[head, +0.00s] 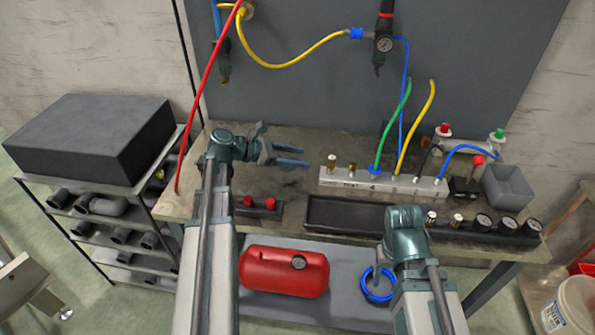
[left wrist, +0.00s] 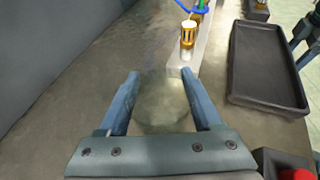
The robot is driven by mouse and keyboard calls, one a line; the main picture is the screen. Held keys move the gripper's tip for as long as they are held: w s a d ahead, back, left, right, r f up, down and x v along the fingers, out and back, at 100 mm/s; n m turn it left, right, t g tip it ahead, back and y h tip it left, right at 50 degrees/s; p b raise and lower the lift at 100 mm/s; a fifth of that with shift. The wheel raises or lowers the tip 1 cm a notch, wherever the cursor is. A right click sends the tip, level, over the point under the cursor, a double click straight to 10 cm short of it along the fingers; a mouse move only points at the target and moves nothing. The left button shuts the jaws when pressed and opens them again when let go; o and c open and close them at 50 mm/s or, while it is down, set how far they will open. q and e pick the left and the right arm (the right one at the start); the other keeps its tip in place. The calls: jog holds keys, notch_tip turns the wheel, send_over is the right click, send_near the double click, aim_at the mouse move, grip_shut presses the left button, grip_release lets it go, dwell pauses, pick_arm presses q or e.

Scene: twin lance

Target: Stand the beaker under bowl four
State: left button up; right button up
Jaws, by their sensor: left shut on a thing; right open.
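My left gripper (head: 301,156) is over the back left of the bench, left of the pale manifold bar (head: 340,183). In the left wrist view its two fingers (left wrist: 160,88) are shut on a clear, faint round thing, which looks like the glass beaker (left wrist: 162,110). The beaker is hard to make out in the head view. The bar carries brass fittings and number marks; one mark looks like a 4. I cannot make out any bowl as such. My right arm's wrist is over the bench's front edge. The right gripper's fingertips are hidden in the head view.
A black tray (head: 345,214) lies in front of the bar. A black block with red knobs (head: 258,206) is at the front left. Several gauges (head: 508,224) and a grey bin (head: 507,187) stand at the right. Green, yellow and blue hoses (head: 391,125) rise from the bar.

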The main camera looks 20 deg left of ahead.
aim_at(297, 174)
pick_arm(q)
jog(key=shift+f+b, duration=1.95)
jog(key=shift+r, duration=0.15)
jog(key=o, duration=1.3)
jog(key=shift+o, duration=0.2)
